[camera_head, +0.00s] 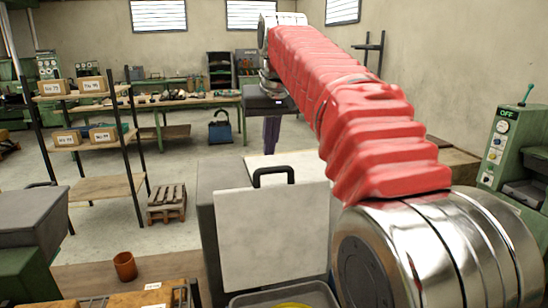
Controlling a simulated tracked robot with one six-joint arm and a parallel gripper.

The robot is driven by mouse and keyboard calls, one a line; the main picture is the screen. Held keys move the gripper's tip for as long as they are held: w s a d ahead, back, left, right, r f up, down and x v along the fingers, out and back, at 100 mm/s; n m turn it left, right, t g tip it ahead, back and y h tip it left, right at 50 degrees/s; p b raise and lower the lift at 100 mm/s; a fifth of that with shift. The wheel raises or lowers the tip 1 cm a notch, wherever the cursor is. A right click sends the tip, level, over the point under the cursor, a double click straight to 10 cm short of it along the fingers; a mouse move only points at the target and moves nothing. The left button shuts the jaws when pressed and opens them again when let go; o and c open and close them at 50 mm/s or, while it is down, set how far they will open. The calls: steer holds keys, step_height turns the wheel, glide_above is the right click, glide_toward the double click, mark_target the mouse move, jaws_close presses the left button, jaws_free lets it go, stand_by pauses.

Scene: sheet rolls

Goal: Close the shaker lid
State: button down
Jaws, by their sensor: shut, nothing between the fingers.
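The shaker lid (270,235) is a pale grey panel standing raised and open, with a black handle (273,173) on its top edge. In front of its lower edge, a grey tray-like opening (250,300) with something yellow (293,305) in it shows at the bottom of the picture. My gripper (271,145) hangs down from my outstretched arm, beyond the lid and above the handle in the picture. It is shut and empty, apart from the handle. The lid hides what lies directly behind it.
A pale flat surface (300,160) lies behind the lid. A shelf rack with boxes (92,135) and a pallet (166,203) stand left. A brown cup (125,266) is at lower left. A green machine (510,150) stands right.

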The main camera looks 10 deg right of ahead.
steer(key=shift+s+f, duration=0.55)
steer(key=shift+s, duration=0.25)
steer(key=shift+s+f, duration=0.55)
steer(key=shift+s, duration=0.25)
steer(key=shift+s, duration=0.15)
